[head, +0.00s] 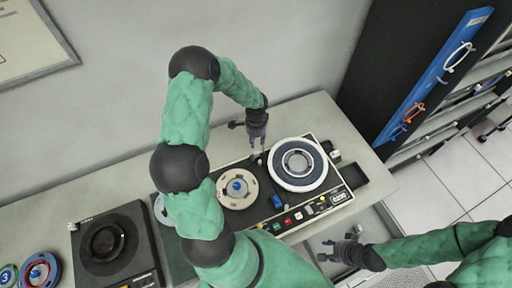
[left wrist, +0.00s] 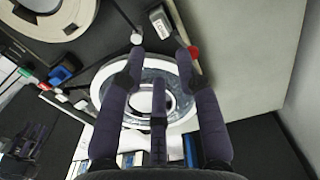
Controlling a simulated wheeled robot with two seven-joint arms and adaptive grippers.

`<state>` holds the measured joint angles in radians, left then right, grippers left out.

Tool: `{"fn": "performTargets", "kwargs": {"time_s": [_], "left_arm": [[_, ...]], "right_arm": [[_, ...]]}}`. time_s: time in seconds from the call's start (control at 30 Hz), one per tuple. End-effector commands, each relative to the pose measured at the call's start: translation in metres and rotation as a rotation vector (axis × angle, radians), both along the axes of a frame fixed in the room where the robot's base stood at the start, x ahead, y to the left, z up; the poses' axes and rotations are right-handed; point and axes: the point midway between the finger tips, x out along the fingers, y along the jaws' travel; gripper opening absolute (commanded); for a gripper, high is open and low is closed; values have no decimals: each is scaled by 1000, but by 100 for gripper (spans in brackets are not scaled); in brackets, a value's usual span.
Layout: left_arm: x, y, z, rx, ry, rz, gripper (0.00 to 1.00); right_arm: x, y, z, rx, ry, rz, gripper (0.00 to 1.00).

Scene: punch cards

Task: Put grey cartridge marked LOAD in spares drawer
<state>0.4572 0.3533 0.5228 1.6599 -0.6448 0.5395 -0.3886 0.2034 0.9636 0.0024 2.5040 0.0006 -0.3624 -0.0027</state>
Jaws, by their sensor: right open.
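I cannot make out a grey cartridge with a readable LOAD mark. A small pale block (head: 335,156) sits at the right end of the tape machine (head: 347,196); a similar pale block (left wrist: 159,20) with a red one (left wrist: 193,52) beside it shows in the left wrist view. My left gripper (head: 257,151) points down over the machine's back edge, left of the white-rimmed reel (head: 322,171). Its fingers (left wrist: 162,62) are apart with nothing held. My right gripper (head: 338,251) is open and empty at the counter's front. I cannot identify the spares drawer for certain.
A beige reel (head: 237,203) and coloured buttons (head: 288,220) are on the machine. A dark unit (head: 112,244) and round reels (head: 40,270) stand to the left. A dark rack (head: 385,60) with a blue panel rises at right. The counter's right back corner (head: 320,108) is bare.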

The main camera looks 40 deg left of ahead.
Motion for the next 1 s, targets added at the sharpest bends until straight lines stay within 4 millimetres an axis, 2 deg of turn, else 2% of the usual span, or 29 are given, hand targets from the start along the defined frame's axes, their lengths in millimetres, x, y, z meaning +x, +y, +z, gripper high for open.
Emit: {"fn": "performTargets", "kwargs": {"time_s": [0.57, 0.8, 1.0], "left_arm": [[0, 0, -54, -1, 0, 2, 33], [0, 0, -79, 0, -1, 2, 33], [0, 0, -93, 0, -1, 1, 33]], "right_arm": [[0, 0, -36, 0, -1, 1, 40], [0, 0, -59, 0, -1, 1, 40], [0, 0, -71, 0, -1, 1, 40]]}}
